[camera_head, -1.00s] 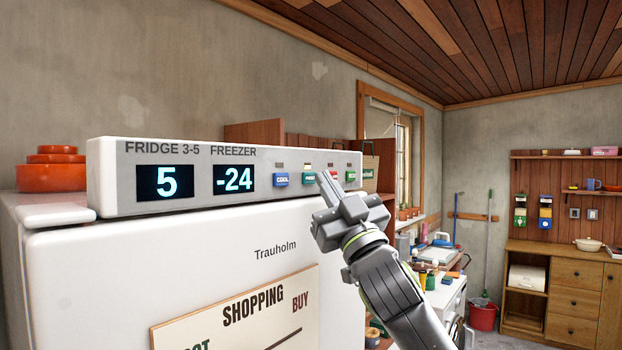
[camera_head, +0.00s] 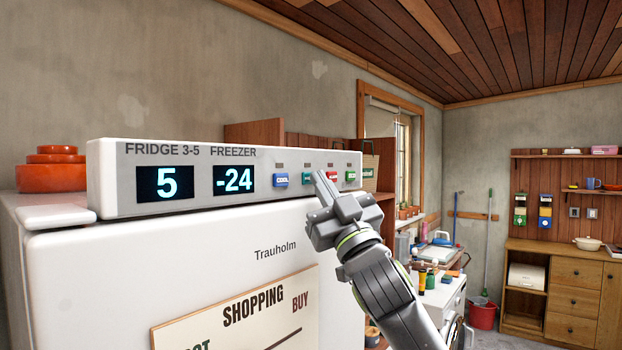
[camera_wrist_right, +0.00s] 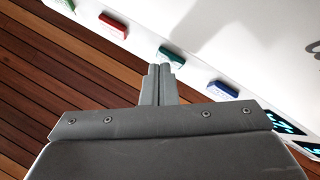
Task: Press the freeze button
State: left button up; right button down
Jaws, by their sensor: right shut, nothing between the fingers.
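The freeze button is the teal one (camera_head: 309,177) on the fridge's front panel (camera_head: 215,205), second from the left in a row of coloured buttons. It also shows in the wrist view (camera_wrist_right: 168,53), just beyond my fingertips. My right gripper (camera_head: 320,175) is shut and empty, its tips beside the teal button's right edge in the head view. In the wrist view its tips (camera_wrist_right: 160,68) line up with that button. I cannot tell whether they touch it. The freezer display (camera_head: 234,179) reads -24 and the fridge display (camera_head: 165,182) reads 5. My left gripper is not in view.
A blue COOL button (camera_head: 281,180) sits left of the teal one. A red button (camera_head: 333,178) and a green button (camera_head: 351,175) sit to its right, close to my gripper. Orange dishes (camera_head: 52,170) stand on the fridge top. A shopping board (camera_head: 240,315) is on the door.

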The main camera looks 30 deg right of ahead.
jog(key=shift+s+y, duration=0.1)
jog(key=shift+y, duration=0.2)
jog(key=shift+s+d, duration=0.2)
jog(key=shift+s, duration=0.15)
jog(key=shift+s+b, duration=0.1)
jog(key=shift+b, duration=0.2)
jog(key=s+b, duration=0.1)
jog(key=s+d+b, duration=0.1)
jog(key=s, duration=0.1)
jog(key=s+d+b, duration=0.1)
jog(key=s+b, duration=0.1)
jog(key=shift+s+d, duration=0.15)
jog(key=shift+s, duration=0.1)
jog(key=shift+w, duration=0.1)
